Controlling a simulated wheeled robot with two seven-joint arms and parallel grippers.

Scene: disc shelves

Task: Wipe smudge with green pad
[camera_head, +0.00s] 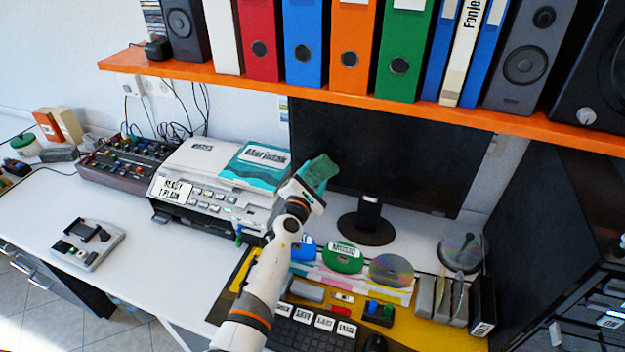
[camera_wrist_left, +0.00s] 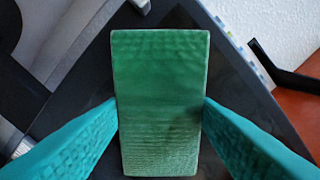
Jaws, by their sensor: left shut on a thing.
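The green pad (camera_wrist_left: 160,85) is held between the two teal fingers of my left gripper (camera_head: 314,184). In the wrist view the fingers press on it from both sides, and its broad face fills the middle. In the head view the green pad (camera_head: 321,170) is in front of the left part of the black monitor screen (camera_head: 410,165). I cannot tell whether it touches the screen. I cannot make out a smudge in either view; the pad and gripper hide part of the screen. My right gripper is not in view.
An orange shelf (camera_head: 330,96) with binders and speakers runs above the monitor. A printer (camera_head: 205,180) with a teal-and-white packet (camera_head: 256,165) stands left of my gripper. Discs, a keyboard (camera_head: 310,332) and holders fill the desk below. The white desktop at left has free room.

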